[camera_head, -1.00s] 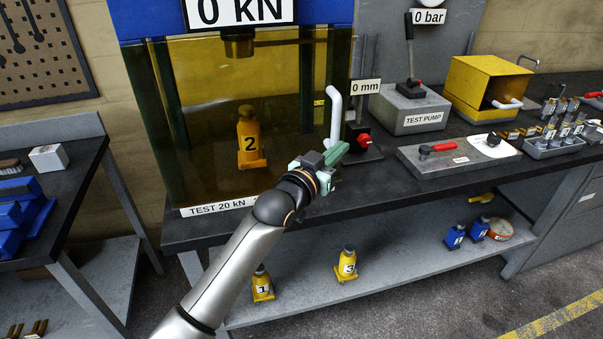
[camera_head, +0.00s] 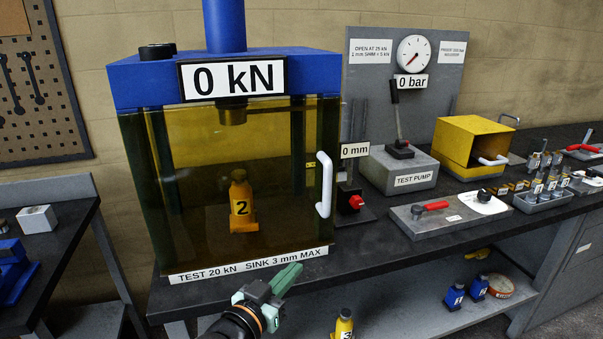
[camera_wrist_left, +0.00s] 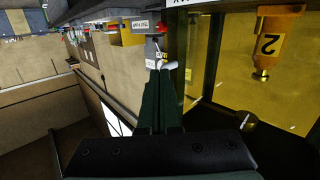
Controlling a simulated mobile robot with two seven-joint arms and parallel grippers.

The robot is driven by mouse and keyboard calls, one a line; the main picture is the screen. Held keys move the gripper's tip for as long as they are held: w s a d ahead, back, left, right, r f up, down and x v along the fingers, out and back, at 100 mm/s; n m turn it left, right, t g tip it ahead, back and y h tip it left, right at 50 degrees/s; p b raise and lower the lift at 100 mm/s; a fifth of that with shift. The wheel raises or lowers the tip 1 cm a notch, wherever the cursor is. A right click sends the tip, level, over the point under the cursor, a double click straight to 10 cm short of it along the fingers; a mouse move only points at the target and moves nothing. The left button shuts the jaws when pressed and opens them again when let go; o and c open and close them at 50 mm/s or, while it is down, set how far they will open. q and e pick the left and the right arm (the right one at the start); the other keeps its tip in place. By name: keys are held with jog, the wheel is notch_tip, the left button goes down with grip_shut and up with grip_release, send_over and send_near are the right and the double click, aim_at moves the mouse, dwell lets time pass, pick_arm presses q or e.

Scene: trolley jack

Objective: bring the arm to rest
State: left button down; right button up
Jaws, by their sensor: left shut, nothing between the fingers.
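My left gripper (camera_head: 284,280) is shut and empty, in front of the bench's front edge at the bottom of the head view. Its closed fingers (camera_wrist_left: 161,100) point ahead in the left wrist view. The arm behind it is mostly cut off by the lower frame edge. The press (camera_head: 150,92) stands behind it with its tinted guard (camera_head: 285,190) closed and a white handle (camera_head: 324,185) on the guard's right side. The yellow jack marked 2 (camera_head: 241,205) stands upright inside the press, and shows in the left wrist view (camera_wrist_left: 277,40). My right gripper is not in view.
The bench (camera_head: 365,235) carries a test pump (camera_head: 398,168), a yellow box (camera_head: 472,145), a grey plate with a red-handled lever (camera_head: 430,222) and several small parts on the right. Yellow jack 3 (camera_head: 343,326) and blue jacks (camera_head: 455,295) are on the lower shelf. Another table (camera_head: 75,222) stands left.

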pick_arm(q)
jog(key=s+a+f+n+g+y, duration=0.1)
jog(key=s+a+f, duration=0.25)
jog(key=f, duration=0.35)
jog(key=s+a+f+n+g+y, duration=0.1)
jog(key=s+a+f+y, duration=0.1)
jog(key=s+f, duration=0.3)
jog(key=s+a+f+n+g+y, duration=0.1)
jog(key=s+a+f, duration=0.2)
jog(key=f, duration=0.5)
jog(key=s+a+f+g+y, duration=0.1)
jog(key=s+a+f, duration=0.2)
jog(key=s+f, duration=0.2)
jog(key=s+a+f+g+y, duration=0.1)
jog(key=s+a+f, duration=0.2)
jog(key=s, duration=0.6)
jog(key=shift+s+a+f+p, duration=0.15)
jog(key=shift+a+f+p, duration=0.15)
jog(key=shift+f, duration=0.55)
jog(key=shift+d+g, duration=0.2)
jog(key=shift+g, duration=0.1)
